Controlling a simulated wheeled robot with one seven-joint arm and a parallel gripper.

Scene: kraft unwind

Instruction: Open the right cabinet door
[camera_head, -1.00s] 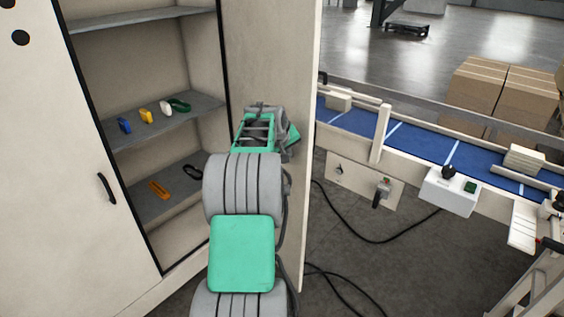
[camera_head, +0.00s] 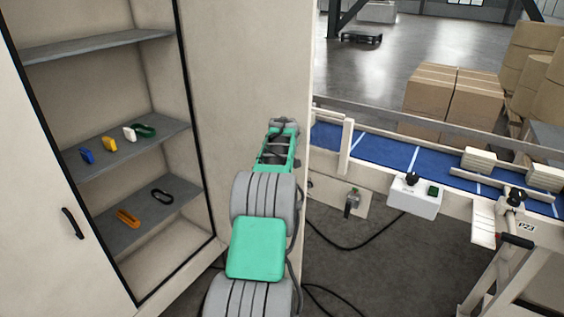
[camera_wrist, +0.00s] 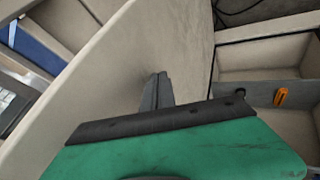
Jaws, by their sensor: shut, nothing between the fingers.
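The right cabinet door (camera_head: 245,70) stands swung wide open, its inner face toward me in the head view. The cabinet's right opening shows shelves (camera_head: 150,150) inside. My gripper (camera_head: 283,124) is in front of the door's inner face in the head view, near the door's outer edge. In the wrist view my gripper (camera_wrist: 156,90) has its fingers together, pointing at the pale door panel (camera_wrist: 130,60). Whether the fingertips touch the panel I cannot tell. The door's handle is hidden.
The left cabinet door (camera_head: 40,200) is shut, with a black handle (camera_head: 72,223). Small coloured items, such as an orange one (camera_head: 128,218), lie on the shelves. A blue conveyor (camera_head: 385,152) with a control box (camera_head: 414,197) stands right of the door. Cables lie on the floor.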

